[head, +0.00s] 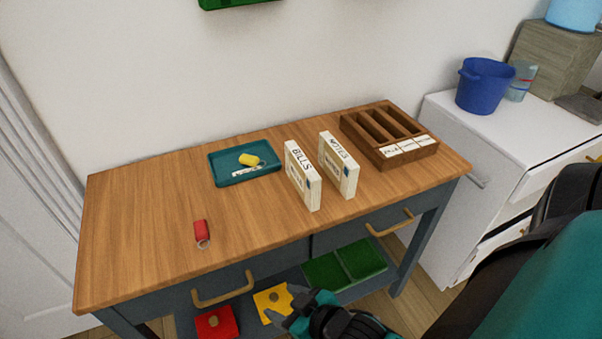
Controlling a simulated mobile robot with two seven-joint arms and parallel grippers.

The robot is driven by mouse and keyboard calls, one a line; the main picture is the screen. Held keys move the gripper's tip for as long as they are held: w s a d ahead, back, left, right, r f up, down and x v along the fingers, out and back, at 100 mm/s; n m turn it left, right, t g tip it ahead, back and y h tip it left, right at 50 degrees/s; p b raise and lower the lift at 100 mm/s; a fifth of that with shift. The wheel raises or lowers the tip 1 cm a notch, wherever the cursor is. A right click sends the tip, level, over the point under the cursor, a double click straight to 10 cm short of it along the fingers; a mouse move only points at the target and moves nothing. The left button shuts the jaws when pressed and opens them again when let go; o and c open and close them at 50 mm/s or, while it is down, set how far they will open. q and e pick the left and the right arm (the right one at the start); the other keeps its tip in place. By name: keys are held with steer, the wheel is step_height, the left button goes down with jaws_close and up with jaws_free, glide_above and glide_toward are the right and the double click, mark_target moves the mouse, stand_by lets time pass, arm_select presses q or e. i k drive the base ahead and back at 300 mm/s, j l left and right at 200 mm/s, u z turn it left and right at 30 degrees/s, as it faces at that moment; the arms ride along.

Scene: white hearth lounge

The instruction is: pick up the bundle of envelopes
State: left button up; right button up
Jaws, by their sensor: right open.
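Two upright cream blocks that look like bundles of envelopes stand side by side on the wooden tabletop (150,220). The left bundle (301,176) is labelled "BILLS"; the right bundle (339,165) carries a label that seems to read "NOTES". Both have a blue mark on the side. They stand apart from each other. My right gripper (283,306) is open and empty at the bottom of the head view, in front of the table's front edge and well short of both bundles. My left gripper is not in view.
A teal tray (222,176) with a yellow tag stands left of the bundles, a wooden slotted organizer (375,150) to the right. A red key fob (201,231) lies front left. Drawer handles (222,296) stick out in front. A lower shelf holds coloured items. The tabletop's left is clear.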

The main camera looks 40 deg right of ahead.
mark_target(307, 182)
steer(key=l+z, duration=0.15)
steer(key=z, duration=0.35)
steer(key=k+l+z, duration=0.1)
steer(key=l+z, duration=0.15)
steer(key=z, duration=0.2)
steer(key=l+z, duration=0.2)
steer(key=z, duration=0.3)
